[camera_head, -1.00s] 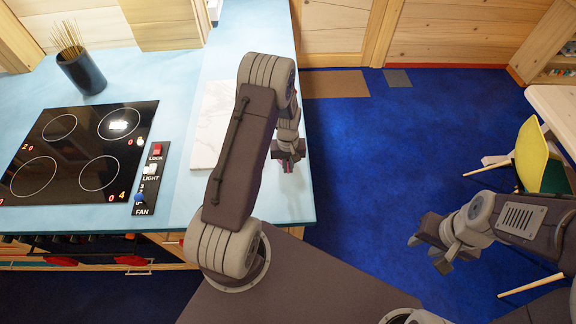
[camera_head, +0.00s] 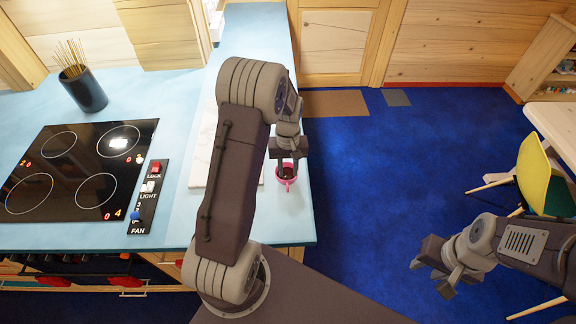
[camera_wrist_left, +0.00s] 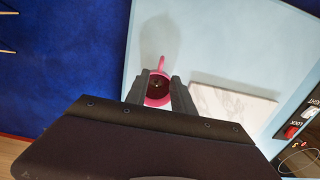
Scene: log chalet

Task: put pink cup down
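The pink cup (camera_head: 285,181) is low over or on the right strip of the pale blue counter, right of the white marble board. My left gripper (camera_head: 288,160) is directly above it and partly hides it. In the left wrist view the cup (camera_wrist_left: 158,97) shows between the two fingers of my left gripper (camera_wrist_left: 159,78), its dark inside facing the camera and its handle pointing up the picture. The fingers are apart, one on each side; whether they touch the cup is unclear. My right gripper (camera_head: 436,277) is empty over the blue floor, its fingers apart.
The marble board (camera_head: 203,150) lies beside the cup, partly behind my left arm. A black cooktop (camera_head: 75,170) and a dark pot of sticks (camera_head: 84,90) are further left. The counter's right edge is close to the cup. A yellow chair (camera_head: 534,170) stands at the right.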

